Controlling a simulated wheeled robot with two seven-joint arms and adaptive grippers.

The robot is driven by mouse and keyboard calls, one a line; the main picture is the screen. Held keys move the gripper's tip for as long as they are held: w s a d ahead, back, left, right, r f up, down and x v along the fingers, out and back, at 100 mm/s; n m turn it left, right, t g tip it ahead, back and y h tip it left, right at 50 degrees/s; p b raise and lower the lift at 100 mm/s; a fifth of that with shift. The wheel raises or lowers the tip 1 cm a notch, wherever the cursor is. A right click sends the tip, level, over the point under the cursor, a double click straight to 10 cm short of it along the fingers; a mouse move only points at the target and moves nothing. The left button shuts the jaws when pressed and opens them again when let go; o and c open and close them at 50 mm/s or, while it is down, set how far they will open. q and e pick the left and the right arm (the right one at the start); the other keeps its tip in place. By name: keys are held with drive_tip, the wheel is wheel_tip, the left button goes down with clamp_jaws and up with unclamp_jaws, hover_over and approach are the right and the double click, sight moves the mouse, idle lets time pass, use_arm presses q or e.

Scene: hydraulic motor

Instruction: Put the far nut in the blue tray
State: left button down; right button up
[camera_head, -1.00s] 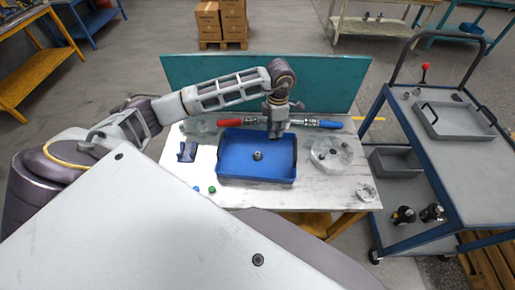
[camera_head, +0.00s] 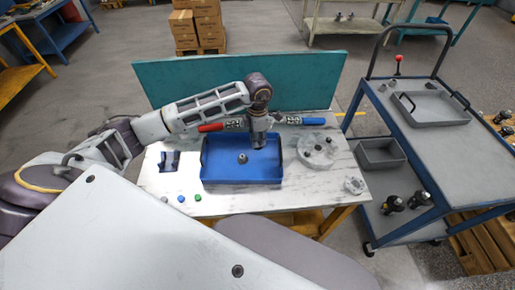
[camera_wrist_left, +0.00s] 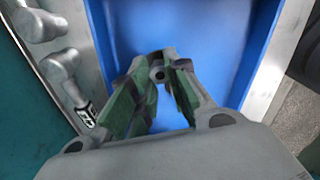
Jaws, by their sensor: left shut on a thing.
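The blue tray (camera_head: 213,179) lies on the white table, and its blue floor also fills much of the left wrist view (camera_wrist_left: 205,30). A small grey nut (camera_head: 243,158) sits inside it, near the middle. My left gripper (camera_head: 259,146) is over the back right part of the tray. In the left wrist view its fingers (camera_wrist_left: 160,75) are closed together on a small grey part with a dark hole, seemingly a nut (camera_wrist_left: 158,73). The fingers hide most of this part. I cannot tell whether it touches the tray floor. My right gripper is not in view.
A fitting with red (camera_head: 211,127) and blue (camera_head: 313,121) ends lies behind the tray. Green (camera_head: 198,197) and blue (camera_head: 181,199) caps lie in front. A teal panel (camera_head: 160,85) borders the back.

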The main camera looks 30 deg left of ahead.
use_arm(q)
drive_tip(key=shift+f, duration=0.2)
drive_tip(key=shift+f+b, duration=0.55)
drive_tip(key=shift+f, duration=0.2)
drive_tip(key=shift+f+b, duration=0.5)
drive_tip(key=shift+f, duration=0.7)
drive_tip(key=shift+f+b, duration=0.3)
drive_tip(key=shift+f, duration=0.15)
drive_tip(key=c, duration=1.4)
unclamp_jaws()
drive_tip(key=shift+o, duration=0.2)
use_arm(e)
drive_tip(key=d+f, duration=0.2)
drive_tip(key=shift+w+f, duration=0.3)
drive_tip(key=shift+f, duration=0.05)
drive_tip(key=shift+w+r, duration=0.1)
